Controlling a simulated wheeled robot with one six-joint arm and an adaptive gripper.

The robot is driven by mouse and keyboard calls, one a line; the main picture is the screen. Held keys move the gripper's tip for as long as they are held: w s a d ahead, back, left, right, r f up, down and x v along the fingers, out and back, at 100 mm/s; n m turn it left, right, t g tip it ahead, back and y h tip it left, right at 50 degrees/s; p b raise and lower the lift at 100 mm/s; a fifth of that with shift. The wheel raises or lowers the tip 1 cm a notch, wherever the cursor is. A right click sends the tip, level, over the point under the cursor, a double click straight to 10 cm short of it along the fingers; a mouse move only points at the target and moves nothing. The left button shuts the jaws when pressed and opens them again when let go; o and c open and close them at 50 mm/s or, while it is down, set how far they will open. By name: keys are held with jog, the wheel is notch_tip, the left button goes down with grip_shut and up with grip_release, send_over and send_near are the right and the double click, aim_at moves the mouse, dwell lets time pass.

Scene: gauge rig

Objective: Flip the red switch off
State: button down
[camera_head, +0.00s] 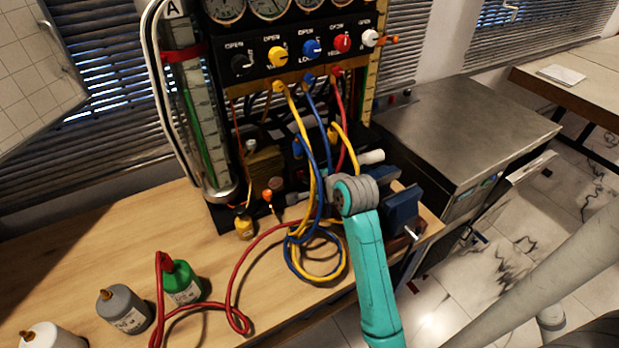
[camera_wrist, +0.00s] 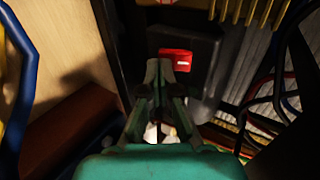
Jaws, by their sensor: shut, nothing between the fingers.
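The red switch (camera_wrist: 175,60) shows in the wrist view as a small red rocker with a white mark, set on a dark block. My gripper (camera_wrist: 158,66) is shut and empty, its fingertips just left of and slightly below the switch in the picture. I cannot tell whether the fingertips touch it. In the head view, my teal arm reaches into the right side of the gauge rig, and its wrist hides the gripper and the switch.
Blue, yellow and red hoses (camera_head: 318,225) loop close to the left of my arm. A red-brown block (camera_wrist: 75,130) sits left of the gripper. Coloured valve knobs (camera_head: 312,47) line the panel above. Bottles (camera_head: 182,284) stand on the wooden table (camera_head: 100,255), front left.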

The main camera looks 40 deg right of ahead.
jog(key=shift+r, duration=0.15)
jog(key=shift+r, duration=0.6)
dwell(0.4)
